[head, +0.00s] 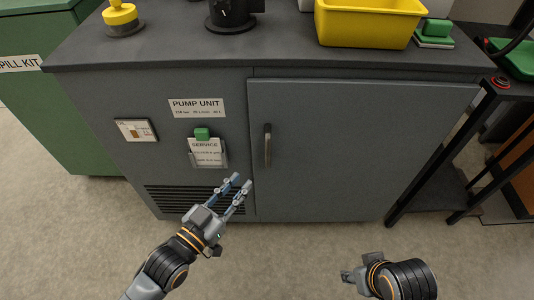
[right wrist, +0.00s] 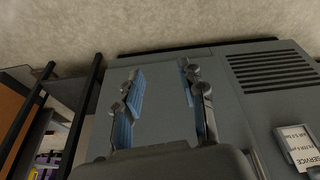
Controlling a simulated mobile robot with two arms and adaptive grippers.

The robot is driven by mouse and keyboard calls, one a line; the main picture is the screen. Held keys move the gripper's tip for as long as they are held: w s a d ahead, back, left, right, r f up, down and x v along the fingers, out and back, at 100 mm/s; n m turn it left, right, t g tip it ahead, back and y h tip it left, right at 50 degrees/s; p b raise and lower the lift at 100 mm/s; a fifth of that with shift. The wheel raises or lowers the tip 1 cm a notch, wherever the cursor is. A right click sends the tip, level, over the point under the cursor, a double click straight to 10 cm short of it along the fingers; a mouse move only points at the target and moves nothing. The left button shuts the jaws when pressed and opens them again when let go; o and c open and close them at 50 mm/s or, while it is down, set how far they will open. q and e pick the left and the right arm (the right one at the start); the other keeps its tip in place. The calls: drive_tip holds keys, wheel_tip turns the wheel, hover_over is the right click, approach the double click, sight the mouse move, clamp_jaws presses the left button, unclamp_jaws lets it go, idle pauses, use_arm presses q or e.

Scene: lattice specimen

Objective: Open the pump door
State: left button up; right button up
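The pump door (head: 350,140) is a flat grey panel on the right of the grey cabinet's front, and it looks closed. Its upright dark handle (head: 267,145) is near the door's left edge. My left gripper (head: 241,182) is open and empty, below and left of the handle, in front of the vent grille. My right gripper (head: 346,277) is low in front of the door's right part, well away from the handle.
A PUMP UNIT label (head: 194,108), a gauge (head: 136,130) and a service card holder (head: 207,155) are left of the door. A yellow bin (head: 368,25) stands on top. A green cabinet (head: 35,110) is at left, a dark frame stand (head: 480,120) at right. The floor in front is clear.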

sight(266, 154)
use_arm(q)
drive_tip(key=b+x, duration=0.2)
drive_tip(key=x, duration=0.9)
drive_tip(key=shift+w, duration=0.1)
drive_tip(key=shift+x, duration=0.85)
use_arm(e)
drive_tip(key=shift+w+a+f+t, duration=0.25)
drive_tip(key=shift+w+f+t, duration=0.25)
drive_tip(key=shift+w+f, duration=0.4)
use_arm(q)
drive_tip(key=shift+c, duration=0.3)
use_arm(e)
drive_tip(key=shift+r, duration=0.1)
use_arm(q)
clamp_jaws()
